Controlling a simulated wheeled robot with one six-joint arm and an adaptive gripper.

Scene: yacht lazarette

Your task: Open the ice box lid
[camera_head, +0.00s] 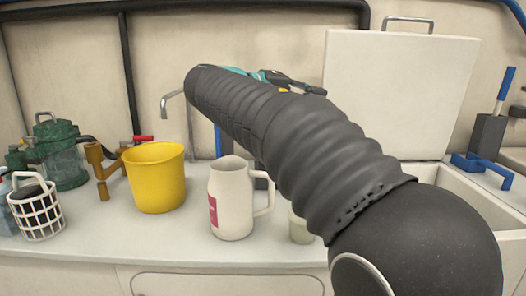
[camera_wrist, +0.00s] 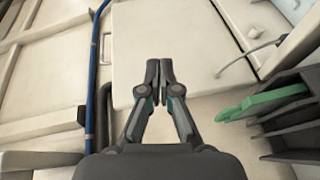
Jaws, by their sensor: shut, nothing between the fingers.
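The ice box lid (camera_head: 400,90) is a square off-white panel at the right of the head view. It stands raised and nearly upright against the back wall, with a grey bar handle (camera_head: 408,20) on its upper edge. Below it the pale open box (camera_head: 482,205) shows, partly hidden by my arm. My gripper (camera_head: 316,90) is by the lid's left edge; contact cannot be told. In the wrist view my gripper (camera_wrist: 159,68) has its fingertips together and empty, in front of a pale panel that I cannot surely identify.
A yellow bucket (camera_head: 154,178), white jug (camera_head: 230,200), green pump (camera_head: 60,150) and white basket (camera_head: 36,212) stand on the counter (camera_head: 120,238). A tap (camera_head: 168,103) rises behind. A green handle (camera_wrist: 262,104) shows beside my gripper.

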